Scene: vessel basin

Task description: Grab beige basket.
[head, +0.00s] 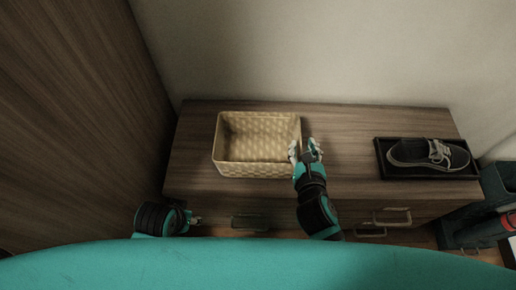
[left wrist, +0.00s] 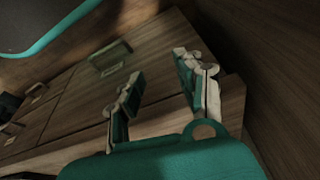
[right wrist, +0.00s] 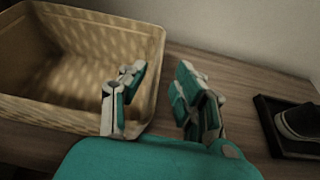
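The beige woven basket (head: 256,170) stands upright and empty on top of the wooden cabinet (head: 345,130), left of its middle. It also fills the left of the right wrist view (right wrist: 140,40). My right gripper (head: 306,148) is at the basket's right side. In the right wrist view my right gripper (right wrist: 158,88) is open, with one finger over or at the basket's near right wall and the other outside it. I cannot tell if it touches. My left gripper (left wrist: 158,80) is open and empty, low in front of the cabinet drawers, away from the basket.
A dark tray (head: 384,170) with a grey shoe (head: 425,153) sits at the right end of the cabinet top. Drawer handles (head: 392,216) stick out at the front. A wooden panel (head: 90,110) rises at the left. Cabinet top between basket and tray is clear.

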